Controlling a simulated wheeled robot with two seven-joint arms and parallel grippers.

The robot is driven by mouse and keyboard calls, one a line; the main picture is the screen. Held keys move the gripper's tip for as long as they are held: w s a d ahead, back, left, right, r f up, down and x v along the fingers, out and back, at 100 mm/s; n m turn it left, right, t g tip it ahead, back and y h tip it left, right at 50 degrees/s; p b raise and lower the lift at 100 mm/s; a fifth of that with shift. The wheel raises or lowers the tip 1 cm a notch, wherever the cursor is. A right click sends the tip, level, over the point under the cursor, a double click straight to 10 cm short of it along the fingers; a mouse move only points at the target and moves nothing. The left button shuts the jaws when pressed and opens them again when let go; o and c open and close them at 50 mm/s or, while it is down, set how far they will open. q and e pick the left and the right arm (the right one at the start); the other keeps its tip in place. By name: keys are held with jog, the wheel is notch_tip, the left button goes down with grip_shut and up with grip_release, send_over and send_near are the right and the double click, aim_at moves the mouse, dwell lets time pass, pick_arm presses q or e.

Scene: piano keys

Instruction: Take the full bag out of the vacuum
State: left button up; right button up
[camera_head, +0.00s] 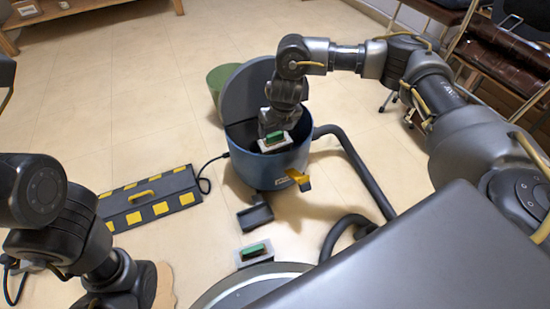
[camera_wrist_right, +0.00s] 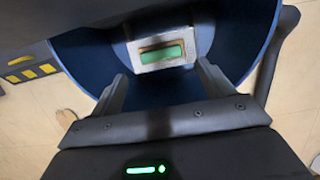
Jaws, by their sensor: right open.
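The vacuum (camera_head: 262,172) is a blue round canister with its dark lid (camera_head: 247,90) tilted open at the back. Inside shows a pale block with a green top, which looks like the collar of the full bag (camera_head: 275,139); it also shows in the right wrist view (camera_wrist_right: 143,56). The rest of the bag is hidden or in shadow. My right gripper (camera_head: 271,126) reaches down into the canister's opening. Its fingers are open and empty, with the green piece just beyond and between the tips in the wrist view. My left gripper (camera_head: 120,286) is low at the left, its fingers unclear.
A similar green-topped piece (camera_head: 256,251) lies on the floor in front, near a small black tray (camera_head: 256,214). A black-and-yellow case (camera_head: 150,200) lies left. A dark hose (camera_head: 362,172) curls at the right. A green bin (camera_head: 219,79) stands behind the lid.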

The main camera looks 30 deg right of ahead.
aim_at(276, 135)
jog(key=shift+b+x, duration=2.25)
jog(key=shift+b, duration=0.05)
jog(key=shift+w+d+f, duration=0.15)
jog(key=shift+w+f, duration=0.1)
jog(key=shift+f, duration=0.1)
jog(key=shift+r, duration=0.1)
jog(key=c, duration=1.4)
